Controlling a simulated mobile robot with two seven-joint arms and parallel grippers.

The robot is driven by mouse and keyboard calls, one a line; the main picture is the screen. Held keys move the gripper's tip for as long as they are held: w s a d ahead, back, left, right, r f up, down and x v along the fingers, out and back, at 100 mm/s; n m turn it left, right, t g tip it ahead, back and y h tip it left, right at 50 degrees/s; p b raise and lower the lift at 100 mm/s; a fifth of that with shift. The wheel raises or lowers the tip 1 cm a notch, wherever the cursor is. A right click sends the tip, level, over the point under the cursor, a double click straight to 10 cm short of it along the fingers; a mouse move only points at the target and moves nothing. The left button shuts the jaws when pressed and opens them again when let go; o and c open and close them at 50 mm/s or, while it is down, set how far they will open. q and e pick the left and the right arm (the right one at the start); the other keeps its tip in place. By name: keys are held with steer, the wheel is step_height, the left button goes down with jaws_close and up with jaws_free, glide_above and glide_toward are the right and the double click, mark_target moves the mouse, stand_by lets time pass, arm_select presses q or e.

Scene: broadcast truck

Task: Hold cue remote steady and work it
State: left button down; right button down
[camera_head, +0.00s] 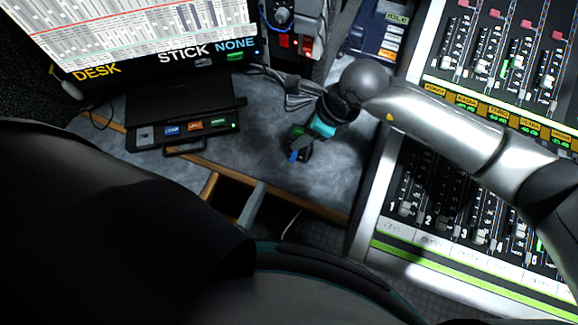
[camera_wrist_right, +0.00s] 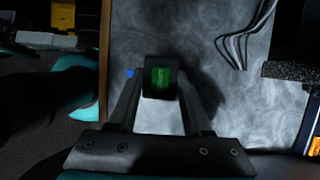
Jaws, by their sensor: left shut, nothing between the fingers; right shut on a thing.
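The cue remote (camera_head: 304,150) is a small dark block with a lit green screen and a blue button at its side. My right gripper (camera_head: 312,141) is shut on it, over the front part of the grey desk. In the right wrist view the remote (camera_wrist_right: 160,77) sits between both fingertips, its green screen showing and the blue button (camera_wrist_right: 130,73) sticking out to the left. My left gripper (camera_head: 252,206) is shut and empty, below and left of the remote, apart from it, near the desk's front edge. My dark left arm partly hides it.
A monitor (camera_head: 150,68) and a black device with coloured buttons (camera_head: 190,128) stand at the left. Fader panels (camera_head: 440,190) rise at the right. Loose cables (camera_head: 290,88) lie behind the remote. The wooden desk edge (camera_head: 310,202) runs in front; grey desk surface around the remote is clear.

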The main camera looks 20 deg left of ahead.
mark_target(289, 177)
arm_select(q)
steer(key=d+n, duration=0.1)
steer(key=n, duration=0.4)
steer(key=s+d+f+n, duration=0.1)
steer(key=n, duration=0.4)
steer(key=s+d+f+n, duration=0.1)
steer(key=n, duration=0.4)
steer(key=shift+d+n+g+y, duration=0.3)
steer(key=shift+w, duration=0.15)
steer(key=w, duration=1)
steer(key=shift+d, duration=0.1)
steer(key=shift+s, duration=0.1)
steer(key=shift+s+r+g, duration=0.2)
steer(key=shift+r+g, duration=0.2)
steer(key=shift+g, duration=0.3)
